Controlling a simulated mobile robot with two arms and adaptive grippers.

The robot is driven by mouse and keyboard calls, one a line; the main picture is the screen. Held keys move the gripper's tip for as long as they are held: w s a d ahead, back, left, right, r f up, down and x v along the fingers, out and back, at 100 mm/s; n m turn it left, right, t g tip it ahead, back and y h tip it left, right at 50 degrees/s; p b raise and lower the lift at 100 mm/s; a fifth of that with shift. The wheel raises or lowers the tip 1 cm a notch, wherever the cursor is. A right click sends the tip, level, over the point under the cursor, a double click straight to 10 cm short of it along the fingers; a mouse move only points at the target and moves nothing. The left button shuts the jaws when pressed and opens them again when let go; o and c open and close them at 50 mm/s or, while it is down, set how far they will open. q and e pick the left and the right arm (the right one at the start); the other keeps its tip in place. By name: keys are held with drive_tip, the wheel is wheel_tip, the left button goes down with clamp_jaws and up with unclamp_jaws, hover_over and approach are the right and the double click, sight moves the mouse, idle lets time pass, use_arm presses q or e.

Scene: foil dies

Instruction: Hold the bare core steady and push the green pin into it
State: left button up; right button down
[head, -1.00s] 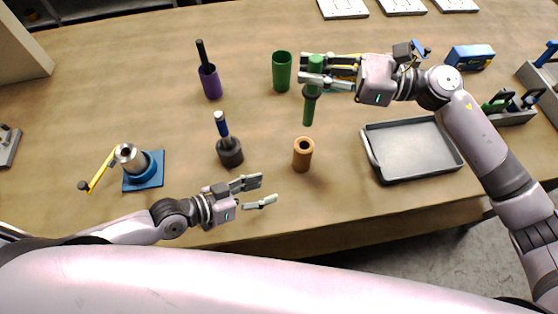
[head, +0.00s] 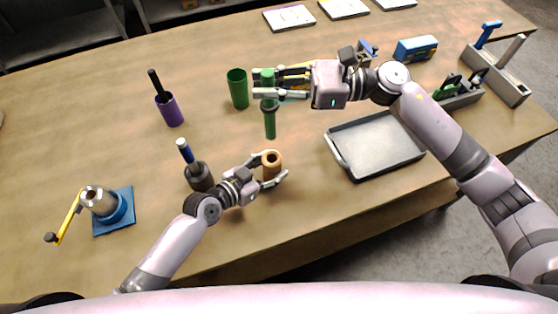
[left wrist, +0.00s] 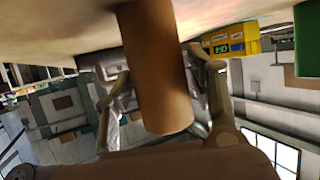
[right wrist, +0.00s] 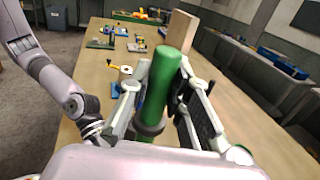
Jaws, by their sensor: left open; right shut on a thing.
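The bare core (head: 273,163), a copper-brown hollow cylinder, stands upright on the table in the head view. My left gripper (head: 269,172) is open with its fingers on either side of it. In the left wrist view the core (left wrist: 155,70) is between the two fingers, with visible gaps. My right gripper (head: 260,84) is shut on the green pin (head: 269,122), which hangs upright, beyond the core and slightly left of it in the head view. In the right wrist view the pin (right wrist: 158,85) is between the fingers, with a dark collar below.
A dark stand (head: 200,177) with a blue-and-white-topped rod is just left of my left gripper. A green cup (head: 237,90) and a purple holder (head: 170,112) stand behind. A grey tray (head: 345,163) lies at right. A crank fixture on a blue plate (head: 127,198) is at far left.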

use_arm(q)
drive_tip(key=shift+x, duration=2.2)
clamp_jaws()
